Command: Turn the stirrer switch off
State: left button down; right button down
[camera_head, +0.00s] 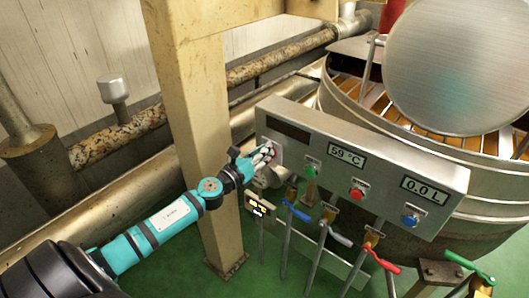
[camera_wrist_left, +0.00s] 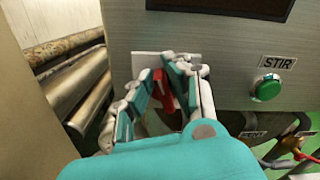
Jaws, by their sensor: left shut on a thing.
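The grey control panel (camera_head: 330,140) stands in front of the kettle. At its left end a white plate (camera_wrist_left: 150,66) carries a red switch handle (camera_wrist_left: 163,92), partly hidden by my fingers. My left gripper (camera_head: 264,157) is at this plate, with its fingers closed around the red handle; it also fills the middle of the left wrist view (camera_wrist_left: 162,82). A round green button (camera_wrist_left: 267,88) under a "STIR" label (camera_wrist_left: 277,62) is to the right of the gripper, untouched. I cannot tell the handle's exact angle. My right gripper is not in view.
The panel also has a red button (camera_head: 357,194), a blue button (camera_head: 410,220) and a "59 °C" display (camera_head: 347,156). Several valve levers, including a blue one (camera_head: 296,211), stand below it. A beige post (camera_head: 192,100) rises close behind my left arm.

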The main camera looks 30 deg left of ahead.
pick_arm(q)
jog(key=shift+a+f+n+p, duration=0.25)
jog(key=shift+f+n+p, duration=0.05)
jog(key=shift+n, duration=2.05)
jog(key=shift+a+f+n+p, duration=0.2)
jog(key=shift+f+n+p, duration=0.1)
jog(key=shift+n, duration=2)
jog(key=shift+a+f+n+p, duration=0.25)
jog(key=shift+f+n+p, duration=0.05)
jog(key=shift+n, duration=2.05)
jog(key=shift+f, duration=0.1)
jog(key=c, duration=1.3)
grip_release()
jog(key=shift+c, duration=0.2)
jog(key=shift+s, duration=0.1)
jog(key=s+a, duration=0.1)
jog(key=s, duration=1)
jog(key=shift+s, duration=0.4)
